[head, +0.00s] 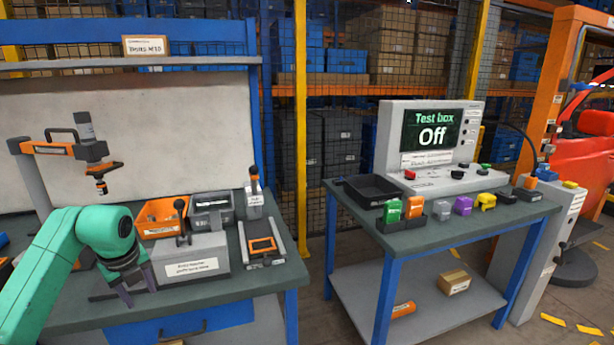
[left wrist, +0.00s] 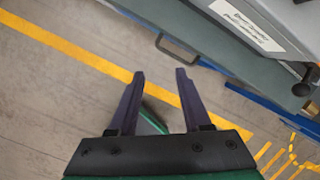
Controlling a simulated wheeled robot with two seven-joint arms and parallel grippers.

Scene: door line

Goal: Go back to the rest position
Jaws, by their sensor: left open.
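My left gripper (head: 139,296) hangs at the lower left of the head view, at the end of the green arm, in front of the left workbench (head: 268,281). In the left wrist view my left gripper (left wrist: 160,75) has its two dark fingers apart, with nothing between them but floor below. My right gripper does not show in either view.
A grey fixture (head: 190,259) with a lever stands on the left bench near my gripper, with an orange bin (head: 162,218) behind. To the right is a table with a test box (head: 430,130) reading "Off" and several coloured blocks. Floor lies between the benches.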

